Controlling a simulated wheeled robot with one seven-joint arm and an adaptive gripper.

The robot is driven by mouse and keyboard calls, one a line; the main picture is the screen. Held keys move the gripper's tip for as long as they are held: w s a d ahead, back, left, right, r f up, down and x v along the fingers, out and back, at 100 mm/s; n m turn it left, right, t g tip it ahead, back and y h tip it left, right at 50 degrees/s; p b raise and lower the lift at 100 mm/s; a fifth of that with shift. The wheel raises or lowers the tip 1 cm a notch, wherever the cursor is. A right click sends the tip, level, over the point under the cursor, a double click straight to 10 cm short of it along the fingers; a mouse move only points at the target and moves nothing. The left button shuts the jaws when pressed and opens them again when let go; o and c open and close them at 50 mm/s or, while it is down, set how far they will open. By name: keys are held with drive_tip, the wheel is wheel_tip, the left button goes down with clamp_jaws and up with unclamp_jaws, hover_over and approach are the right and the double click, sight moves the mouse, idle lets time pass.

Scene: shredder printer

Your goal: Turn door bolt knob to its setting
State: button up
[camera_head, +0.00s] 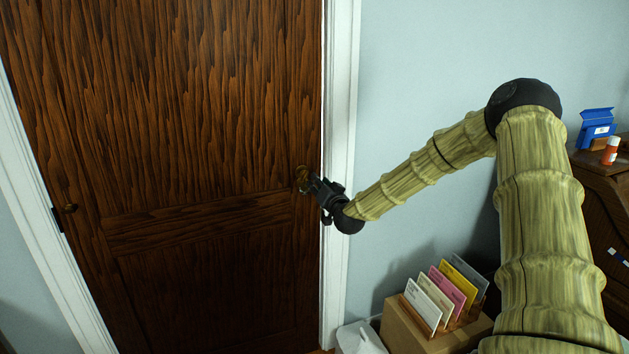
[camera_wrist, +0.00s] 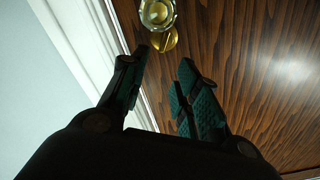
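A dark brown wooden door (camera_head: 200,100) fills the left of the head view. Brass hardware (camera_head: 303,173) sits near its right edge, beside my gripper (camera_head: 313,184). In the wrist view, a shiny round knob (camera_wrist: 157,13) lies beyond the fingertips, with a smaller brass piece (camera_wrist: 168,41) close to it. I cannot tell for certain which is the bolt knob. My gripper (camera_wrist: 162,60) is open, with nothing seen between its fingers. The brass piece shows just past the gap, near the left fingertip; contact cannot be told.
The white door frame (camera_head: 340,130) runs close beside my gripper. At right, a cardboard box (camera_head: 402,323) bears a rack of cards (camera_head: 457,284). A wooden desk (camera_head: 603,185) stands at far right.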

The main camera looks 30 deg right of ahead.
drive_tip(key=shift+v, duration=1.6)
